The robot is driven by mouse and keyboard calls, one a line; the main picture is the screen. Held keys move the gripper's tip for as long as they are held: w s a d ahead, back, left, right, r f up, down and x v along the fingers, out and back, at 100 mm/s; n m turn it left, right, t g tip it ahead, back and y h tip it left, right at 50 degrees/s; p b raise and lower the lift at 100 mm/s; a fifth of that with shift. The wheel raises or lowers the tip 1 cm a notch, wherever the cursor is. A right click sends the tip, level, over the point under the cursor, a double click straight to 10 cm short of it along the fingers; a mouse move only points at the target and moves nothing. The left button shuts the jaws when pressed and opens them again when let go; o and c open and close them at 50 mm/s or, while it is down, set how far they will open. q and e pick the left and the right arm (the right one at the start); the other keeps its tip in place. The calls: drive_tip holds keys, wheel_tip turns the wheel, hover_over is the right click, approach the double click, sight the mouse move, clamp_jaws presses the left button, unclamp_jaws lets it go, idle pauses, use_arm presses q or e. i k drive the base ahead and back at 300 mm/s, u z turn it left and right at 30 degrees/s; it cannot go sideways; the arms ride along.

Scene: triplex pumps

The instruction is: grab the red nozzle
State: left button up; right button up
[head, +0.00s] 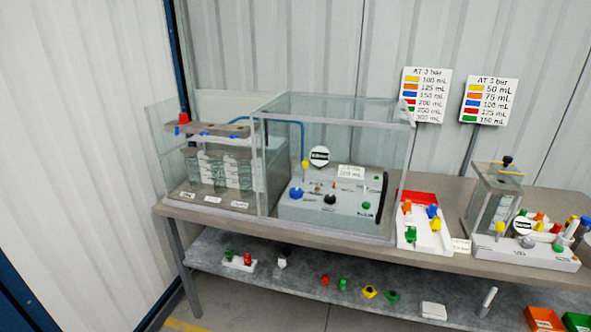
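Several small red pieces are in the head view, and I cannot tell for sure which is the red nozzle. One red piece (325,280) stands loose on the grey lower shelf (300,300), left of a green one (343,284). Another red piece (247,259) sits on a small white block at the shelf's left. A red cap-like piece (184,118) is on top of the left clear case. Neither of my grippers is in view.
The brown table (345,244) carries a large clear case (335,110) over a grey control box, a white tray (428,238), and a smaller pump unit at right. A yellow piece (369,291) and orange bin (543,319) are below. The table overhangs the shelf.

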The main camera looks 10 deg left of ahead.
sight(183, 117)
drive_tip(key=k, duration=0.6)
drive_tip(key=u, duration=0.85)
drive_tip(key=i, duration=1.25)
drive_tip(key=u, duration=0.1)
